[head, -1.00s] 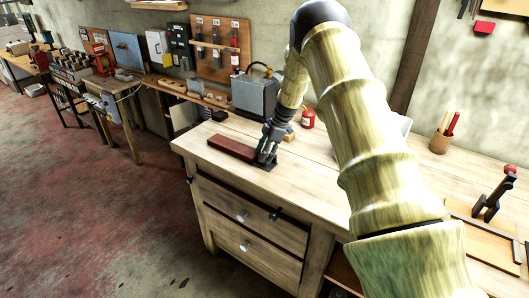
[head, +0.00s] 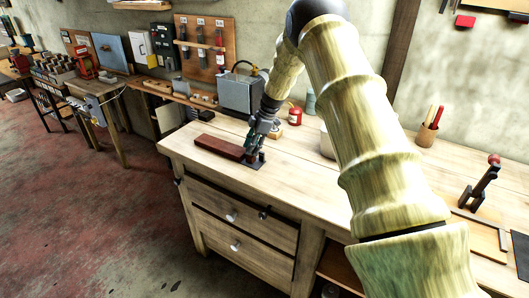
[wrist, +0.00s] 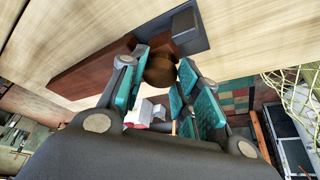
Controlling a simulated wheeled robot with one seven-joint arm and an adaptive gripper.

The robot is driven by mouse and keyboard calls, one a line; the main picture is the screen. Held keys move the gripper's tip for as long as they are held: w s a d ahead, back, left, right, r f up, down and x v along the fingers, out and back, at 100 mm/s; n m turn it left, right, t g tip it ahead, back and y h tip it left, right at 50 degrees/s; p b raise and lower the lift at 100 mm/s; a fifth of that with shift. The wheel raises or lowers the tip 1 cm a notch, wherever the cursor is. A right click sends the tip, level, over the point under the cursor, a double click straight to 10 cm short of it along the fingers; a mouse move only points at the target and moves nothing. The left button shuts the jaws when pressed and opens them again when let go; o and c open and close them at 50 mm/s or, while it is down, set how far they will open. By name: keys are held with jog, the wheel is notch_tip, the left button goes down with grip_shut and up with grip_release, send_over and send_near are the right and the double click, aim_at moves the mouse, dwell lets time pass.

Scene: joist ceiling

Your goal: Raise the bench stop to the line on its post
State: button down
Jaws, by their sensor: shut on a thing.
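My gripper (head: 252,146) is at the left part of the wooden bench, at the right end of a long red-brown wooden piece (head: 218,146). In the wrist view my gripper's teal-padded fingers (wrist: 165,82) are shut on a brown rounded part (wrist: 160,66), which I take for the bench stop. It lies by a dark grey metal base (wrist: 188,28), and the red-brown piece (wrist: 88,66) runs off to its left. The base (head: 258,163) also shows below my gripper in the head view. The line on the post cannot be made out; my fingers cover much of this area.
A pencil cup (head: 427,134) and a red-knobbed lever clamp (head: 480,184) are at the right. The bench top (head: 300,160) in front is clear.

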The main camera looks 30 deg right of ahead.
jog(key=shift+r, duration=0.35)
jog(key=c, duration=1)
grip_release()
jog(key=shift+c, duration=0.2)
jog(key=v, duration=1.2)
